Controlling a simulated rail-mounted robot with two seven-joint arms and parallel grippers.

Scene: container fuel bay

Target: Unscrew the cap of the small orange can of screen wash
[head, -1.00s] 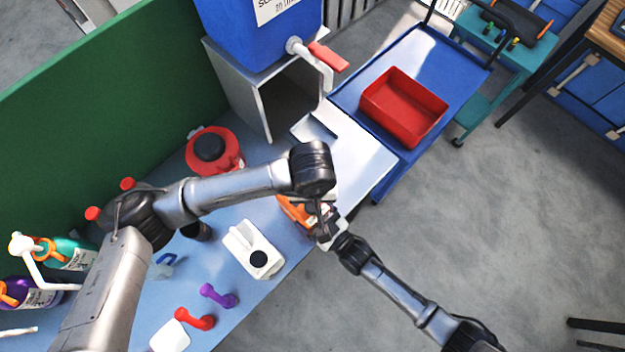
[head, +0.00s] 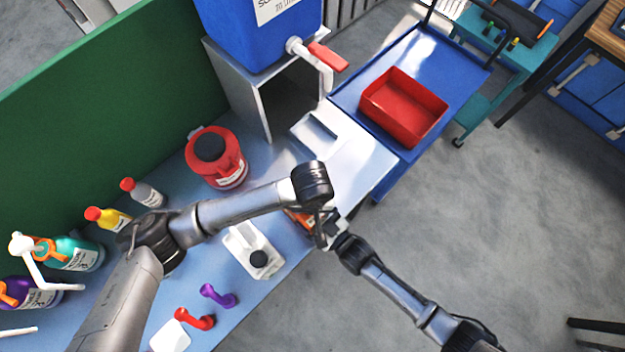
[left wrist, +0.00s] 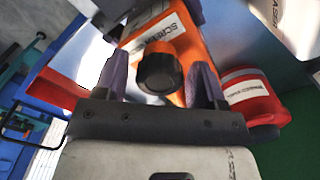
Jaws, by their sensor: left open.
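The orange can of screen wash (left wrist: 191,52) fills the middle of the left wrist view, tilted there, with its black cap (left wrist: 160,73) on the near face. In the head view the can (head: 298,217) shows only as a small orange patch, mostly hidden by my arms. My left gripper (left wrist: 161,82) is open, one finger on each side of the cap, with gaps between fingers and cap. My right gripper (head: 328,230) is at the can by the bench's front edge. Its dark parts flank the can at the top of the left wrist view, seemingly closed on it.
A white can (head: 250,245) with a black cap stands close by on the blue bench. A blue tank (head: 258,30) with a tap is behind. A red tray (head: 403,106) sits on the blue trolley.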

